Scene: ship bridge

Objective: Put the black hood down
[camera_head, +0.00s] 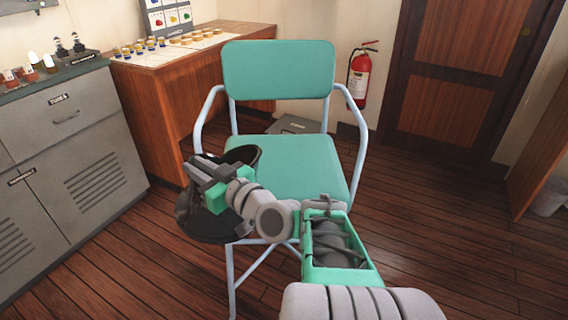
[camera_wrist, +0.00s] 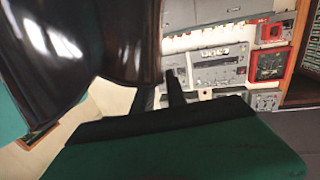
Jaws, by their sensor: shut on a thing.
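The black hood (camera_head: 192,218) is a glossy, dark, rounded shell at the left front corner of the green chair's seat (camera_head: 300,165). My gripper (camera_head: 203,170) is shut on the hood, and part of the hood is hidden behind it. In the wrist view the hood (camera_wrist: 85,40) fills the upper left, close to the camera, with bright reflections on it. I cannot tell whether the hood touches the chair.
The chair has a green backrest (camera_head: 278,68) and pale metal arms. A grey cabinet (camera_head: 70,150) stands at left, and a wooden desk (camera_head: 165,105) with small items behind it. A fire extinguisher (camera_head: 360,78) hangs by the door (camera_head: 455,90).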

